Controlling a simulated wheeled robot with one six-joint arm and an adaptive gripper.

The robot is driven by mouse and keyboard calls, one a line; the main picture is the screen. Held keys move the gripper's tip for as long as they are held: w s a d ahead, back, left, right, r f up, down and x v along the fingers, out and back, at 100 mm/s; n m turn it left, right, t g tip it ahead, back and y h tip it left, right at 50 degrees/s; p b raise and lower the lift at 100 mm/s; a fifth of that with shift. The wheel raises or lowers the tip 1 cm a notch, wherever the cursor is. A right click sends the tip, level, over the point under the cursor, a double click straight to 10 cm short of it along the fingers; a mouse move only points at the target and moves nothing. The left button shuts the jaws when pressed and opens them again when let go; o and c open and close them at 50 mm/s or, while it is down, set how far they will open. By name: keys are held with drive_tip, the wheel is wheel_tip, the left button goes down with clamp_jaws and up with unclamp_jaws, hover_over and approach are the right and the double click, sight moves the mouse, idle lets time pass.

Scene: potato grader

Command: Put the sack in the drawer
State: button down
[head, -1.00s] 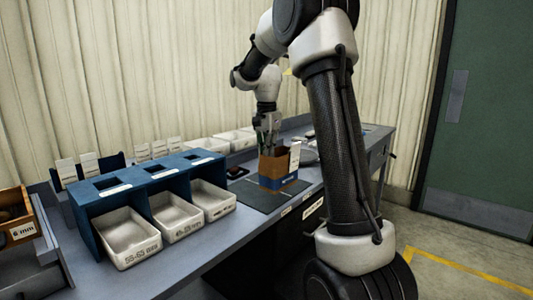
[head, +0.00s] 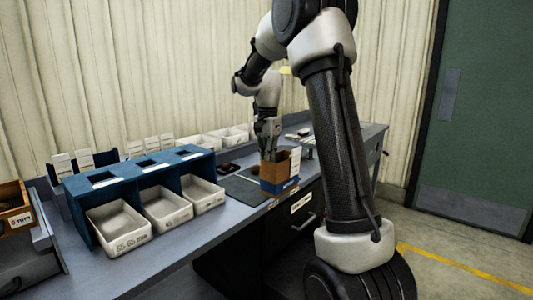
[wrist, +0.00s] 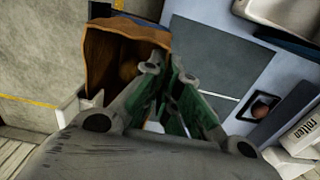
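The sack (head: 279,176) is brown with a blue base and an open top. It is at the front edge of the bench, just right of the dark mat (head: 241,190); whether it touches the bench is unclear. My gripper (head: 268,157) is at its top. In the wrist view my gripper (wrist: 165,85) has its fingers close together at the wall of the sack (wrist: 105,45), and it appears shut on that wall. Something brown shows inside the sack. The drawer (head: 285,228) under the bench has a dark front, a white label and a handle, and looks shut.
A blue rack (head: 140,172) with white bins (head: 118,228) stands left on the bench. A small dark tray (wrist: 265,108) holds a round brown thing beside the mat. More white trays (head: 229,136) stand at the back. The floor before the drawer looks clear.

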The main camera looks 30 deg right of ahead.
drive_tip(key=s+d+f, duration=0.2)
drive_tip(key=f, duration=0.9)
drive_tip(key=s+d+f, duration=0.1)
drive_tip(key=s+f, duration=0.1)
drive_tip(key=f, duration=0.9)
drive_tip(key=s+d+f, duration=0.2)
drive_tip(key=f, duration=1)
drive_tip(key=shift+s+d, duration=0.35)
drive_tip(key=shift+s, duration=0.05)
drive_tip(key=shift+f, duration=0.1)
